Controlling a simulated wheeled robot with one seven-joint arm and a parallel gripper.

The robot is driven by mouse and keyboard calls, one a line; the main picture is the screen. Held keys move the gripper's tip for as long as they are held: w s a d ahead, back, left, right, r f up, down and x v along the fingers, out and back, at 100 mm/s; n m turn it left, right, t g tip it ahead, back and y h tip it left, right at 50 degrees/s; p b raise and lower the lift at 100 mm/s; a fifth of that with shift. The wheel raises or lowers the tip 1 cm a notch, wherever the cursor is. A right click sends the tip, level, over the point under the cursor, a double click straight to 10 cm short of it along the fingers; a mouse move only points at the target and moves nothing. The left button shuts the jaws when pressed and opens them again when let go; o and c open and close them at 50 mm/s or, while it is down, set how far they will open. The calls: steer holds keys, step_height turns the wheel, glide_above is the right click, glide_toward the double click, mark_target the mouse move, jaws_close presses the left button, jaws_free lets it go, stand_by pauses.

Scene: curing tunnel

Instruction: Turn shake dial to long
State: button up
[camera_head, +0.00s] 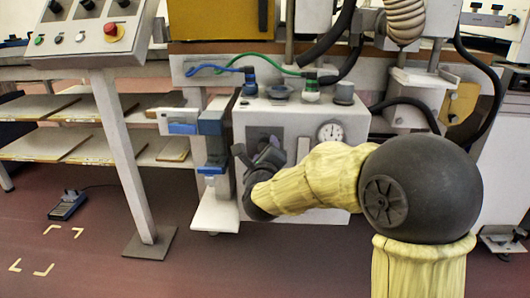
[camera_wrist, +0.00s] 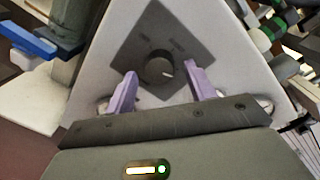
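The shake dial (camera_wrist: 160,68) is a round dark knob with a light pointer mark, set on a dark square plate (camera_wrist: 135,45) on the pale machine face. The pointer mark faces the right side of the knob in the wrist view; the plate's small labels are too blurred to read. My gripper (camera_wrist: 158,85) is open, with its two purple fingers apart on either side below the knob, not visibly touching it. In the head view my gripper (camera_head: 262,152) is in front of the grey machine box (camera_head: 290,115), and my arm hides part of the box face.
A round white gauge (camera_head: 331,132) sits on the box face, right of my gripper. Blue and green hoses and fittings (camera_head: 312,88) are on top of the box. A blue and grey fixture (camera_head: 211,125) stands close on the left. A control panel with a red button (camera_head: 112,30) is farther left.

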steer(key=shift+r, duration=0.1)
steer(key=s+p, duration=0.3)
steer(key=s, duration=1.4)
steer(key=shift+s+r+p, duration=0.2)
steer(key=shift+r+p, duration=0.1)
steer(key=shift+d, duration=0.1)
